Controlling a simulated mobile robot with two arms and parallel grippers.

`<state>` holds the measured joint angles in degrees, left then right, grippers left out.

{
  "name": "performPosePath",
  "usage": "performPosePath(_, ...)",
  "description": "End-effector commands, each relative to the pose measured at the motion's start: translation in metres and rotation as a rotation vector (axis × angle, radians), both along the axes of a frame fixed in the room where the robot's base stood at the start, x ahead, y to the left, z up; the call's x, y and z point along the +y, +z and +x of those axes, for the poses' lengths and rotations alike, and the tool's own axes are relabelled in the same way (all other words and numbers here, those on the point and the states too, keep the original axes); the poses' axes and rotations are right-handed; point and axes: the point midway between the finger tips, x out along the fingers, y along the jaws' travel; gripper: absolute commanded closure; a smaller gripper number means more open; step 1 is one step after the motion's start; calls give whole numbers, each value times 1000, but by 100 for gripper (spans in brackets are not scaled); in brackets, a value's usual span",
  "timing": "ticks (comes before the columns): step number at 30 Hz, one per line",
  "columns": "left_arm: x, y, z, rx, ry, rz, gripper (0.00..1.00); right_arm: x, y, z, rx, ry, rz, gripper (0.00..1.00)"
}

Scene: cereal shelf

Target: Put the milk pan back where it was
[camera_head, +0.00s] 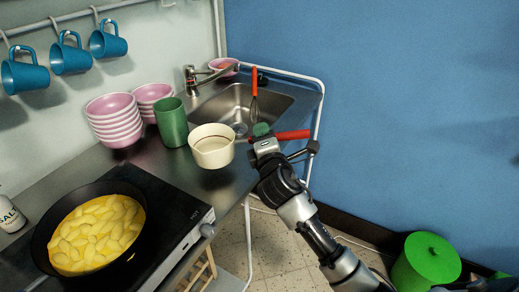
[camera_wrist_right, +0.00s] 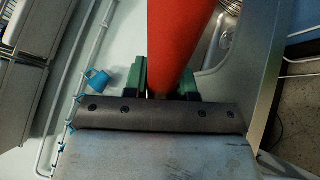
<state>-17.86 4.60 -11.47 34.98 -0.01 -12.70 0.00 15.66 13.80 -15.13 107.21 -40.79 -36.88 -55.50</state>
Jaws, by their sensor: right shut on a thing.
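The milk pan (camera_head: 212,155) is a small cream pan with a dark line near its rim and a red handle (camera_head: 293,135). It is upright and looks empty, over the counter beside the green cup. A dark shadow lies below it; I cannot tell for sure whether its base touches the counter. My right gripper (camera_head: 263,137) is shut on the red handle, to the right of the pan. In the right wrist view the handle (camera_wrist_right: 181,40) runs up between the green-padded fingers (camera_wrist_right: 168,78). My left gripper is not in view.
A green cup (camera_head: 172,122) and stacked pink bowls (camera_head: 114,122) stand behind and left. The sink (camera_head: 238,105) is behind, with a red-handled whisk (camera_head: 255,92). A frying pan (camera_head: 48,222) of yellow food sits on the black hob (camera_head: 178,205). Blue mugs (camera_head: 70,56) hang above.

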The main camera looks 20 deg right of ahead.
Motion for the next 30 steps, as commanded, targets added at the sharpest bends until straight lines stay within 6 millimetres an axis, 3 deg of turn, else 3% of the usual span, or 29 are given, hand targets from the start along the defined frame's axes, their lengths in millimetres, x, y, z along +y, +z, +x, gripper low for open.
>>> performPosePath(3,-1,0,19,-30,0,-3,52,5,-5,5,-2,1,1,100)
performPosePath(6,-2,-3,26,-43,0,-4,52,5,-19,5,2,0,1,100)
performPosePath(12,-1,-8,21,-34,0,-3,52,5,-43,5,0,1,0,100)
performPosePath(24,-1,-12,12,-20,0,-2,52,5,-47,5,-2,1,1,100)
performPosePath(25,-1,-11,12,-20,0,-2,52,4,-47,5,-1,0,-1,71)
performPosePath(30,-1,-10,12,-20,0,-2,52,4,-47,4,0,0,-1,48)
